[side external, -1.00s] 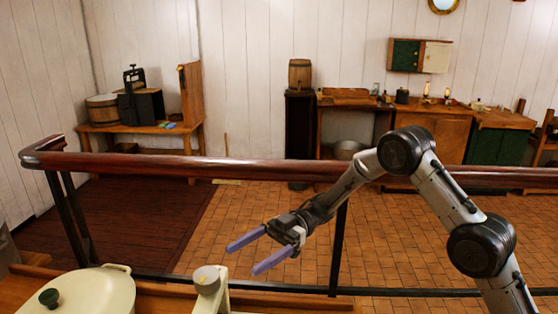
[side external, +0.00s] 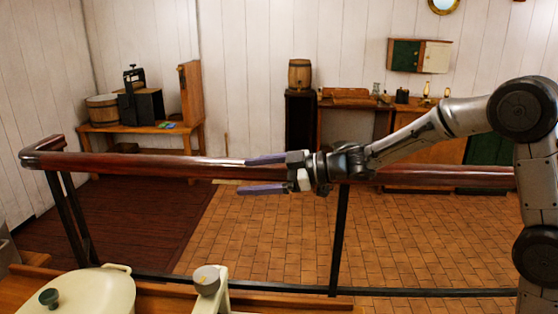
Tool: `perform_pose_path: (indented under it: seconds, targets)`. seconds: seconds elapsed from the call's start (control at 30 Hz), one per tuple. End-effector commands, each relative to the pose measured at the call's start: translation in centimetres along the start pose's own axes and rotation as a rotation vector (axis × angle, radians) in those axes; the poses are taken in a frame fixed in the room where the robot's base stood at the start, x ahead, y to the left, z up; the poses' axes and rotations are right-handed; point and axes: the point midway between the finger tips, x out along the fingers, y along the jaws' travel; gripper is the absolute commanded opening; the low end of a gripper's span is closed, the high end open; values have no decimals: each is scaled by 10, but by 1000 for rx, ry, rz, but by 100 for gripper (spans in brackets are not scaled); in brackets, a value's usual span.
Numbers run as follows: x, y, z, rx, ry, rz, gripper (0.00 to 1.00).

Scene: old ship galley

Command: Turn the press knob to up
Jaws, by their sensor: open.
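A cream upright frame (side external: 222,304) at the bottom edge carries a round grey-topped knob (side external: 207,279); it looks like the press knob, but I cannot be sure, and the frame's lower part is cut off. I cannot read which way the knob is turned. My gripper (side external: 242,175) is open and empty, its two purple fingers pointing left. In the picture it is above and to the right of this knob, clearly apart from it, overlapping the wooden rail. A dark device with a top handle (side external: 135,93) stands on the far left table.
A cream lidded pot (side external: 90,290) with a green knob is beside the frame. A red-brown rail (side external: 120,162) crosses the view. A barrel (side external: 299,73), a bucket (side external: 102,111) and cabinets stand by the far wall. The tiled floor (side external: 260,240) is clear.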

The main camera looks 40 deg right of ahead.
Motion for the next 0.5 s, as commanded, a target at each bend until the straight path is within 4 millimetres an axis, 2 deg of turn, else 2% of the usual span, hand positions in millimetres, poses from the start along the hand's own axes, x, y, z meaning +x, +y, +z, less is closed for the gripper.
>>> perform_pose_path:
  seconds: [0.1,0.3,0.5]
  targets:
    - [-17,13,-5,5,-52,92,89]
    - [-40,27,-6,24,-123,196,89]
    - [-51,32,-5,37,-158,242,89]
